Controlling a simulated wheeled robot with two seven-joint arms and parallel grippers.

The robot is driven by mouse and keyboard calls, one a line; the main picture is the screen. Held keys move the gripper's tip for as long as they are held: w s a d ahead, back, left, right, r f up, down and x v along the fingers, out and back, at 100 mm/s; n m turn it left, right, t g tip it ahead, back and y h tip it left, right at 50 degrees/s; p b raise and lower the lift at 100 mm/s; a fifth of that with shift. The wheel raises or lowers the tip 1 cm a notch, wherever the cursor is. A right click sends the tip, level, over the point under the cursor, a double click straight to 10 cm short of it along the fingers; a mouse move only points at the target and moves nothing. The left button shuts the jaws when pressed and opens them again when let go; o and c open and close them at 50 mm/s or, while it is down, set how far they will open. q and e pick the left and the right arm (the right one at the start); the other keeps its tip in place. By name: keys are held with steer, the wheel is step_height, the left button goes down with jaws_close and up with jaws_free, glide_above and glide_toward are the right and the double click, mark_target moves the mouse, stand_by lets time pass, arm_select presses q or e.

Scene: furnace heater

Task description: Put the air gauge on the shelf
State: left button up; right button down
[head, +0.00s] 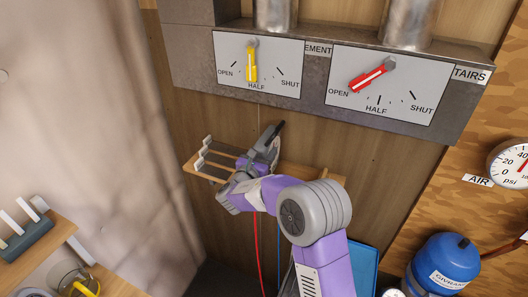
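A round white dial gauge (513,163) marked psi is at the right edge, partly cut off, with an AIR label below it on the wall. A narrow wooden shelf (325,172) is on the wood-panelled wall, under the grey lever box. My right gripper (272,145) is over the middle of this shelf, at the end of the arm rising from the bottom. A dark, narrow tip points up and right there. I cannot tell whether it is a finger or a held thing, and the wrist hides part of the shelf. My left gripper is out of view.
A grey box with a yellow lever (251,64) and a red lever (373,76) overhangs the shelf. A dark rack (214,164) fills the shelf's left end. A blue tank (445,265) stands lower right. Another wooden shelf (57,238) holds things lower left.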

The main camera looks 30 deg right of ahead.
steer(key=c, duration=0.9)
jaws_free()
steer(key=shift+f, duration=0.15)
steer(key=o, duration=0.5)
steer(key=shift+c, duration=0.2)
steer(key=shift+r, duration=0.2)
